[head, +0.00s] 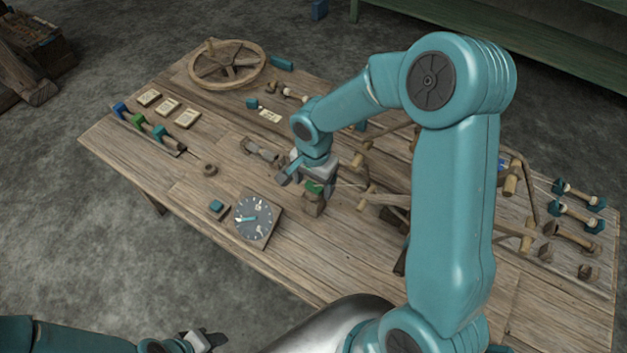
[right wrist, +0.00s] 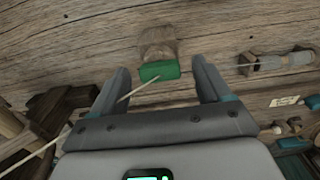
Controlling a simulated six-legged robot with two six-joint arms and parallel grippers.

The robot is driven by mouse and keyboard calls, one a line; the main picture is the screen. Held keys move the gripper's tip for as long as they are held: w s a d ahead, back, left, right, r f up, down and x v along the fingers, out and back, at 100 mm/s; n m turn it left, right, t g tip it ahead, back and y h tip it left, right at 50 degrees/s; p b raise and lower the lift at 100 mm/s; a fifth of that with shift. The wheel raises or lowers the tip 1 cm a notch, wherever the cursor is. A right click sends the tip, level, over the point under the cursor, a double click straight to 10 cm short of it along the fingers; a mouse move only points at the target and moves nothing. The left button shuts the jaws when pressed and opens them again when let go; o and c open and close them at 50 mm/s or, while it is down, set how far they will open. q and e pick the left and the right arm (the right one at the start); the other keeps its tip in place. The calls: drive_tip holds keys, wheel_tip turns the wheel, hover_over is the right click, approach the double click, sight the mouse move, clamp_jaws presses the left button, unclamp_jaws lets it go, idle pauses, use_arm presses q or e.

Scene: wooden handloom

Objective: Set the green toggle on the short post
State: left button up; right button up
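The green toggle (head: 314,187) is a small green block at the top of a short wooden post (head: 313,206) on the table. In the right wrist view the green toggle (right wrist: 160,71) lies across the end of the post (right wrist: 157,42). A thin pale rod or cord runs from it to the lower left. My right gripper (right wrist: 163,78) is open, with one finger on each side of the toggle and a gap to both. My left gripper (head: 207,341) is at the bottom edge of the head view, away from the table; its finger opening is unclear.
A dial plate (head: 257,219) and a small teal block (head: 217,207) lie left of the post. A rack with blue and green toggles (head: 140,125), pale cards (head: 168,107) and a wooden wheel (head: 227,65) are farther back. Wooden loom parts (head: 390,198) crowd the right.

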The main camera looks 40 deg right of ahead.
wheel_tip(320, 180, up, 16)
drive_tip(key=p, duration=0.2)
drive_tip(key=shift+r+p, duration=0.15)
drive_tip(key=shift+p, duration=0.2)
drive_tip(key=shift+r, duration=0.1)
drive_tip(key=s+a+f+n+g+y+p, duration=0.15)
drive_tip(key=s+a+f+n+p, duration=0.25)
drive_tip(key=s+a+f, duration=0.5)
drive_tip(key=s+a+f+n+g+y+p, duration=0.1)
drive_tip(key=s+a+f+n+y+p, duration=0.3)
drive_tip(key=s+a+f, duration=0.5)
drive_tip(key=w+d+f+n+t+h, duration=0.1)
drive_tip(key=w+d+f+n+t, duration=0.2)
drive_tip(key=shift+w+d+n+h, duration=0.1)
drive_tip(key=shift+n+h, duration=0.15)
drive_tip(key=shift+n, duration=0.05)
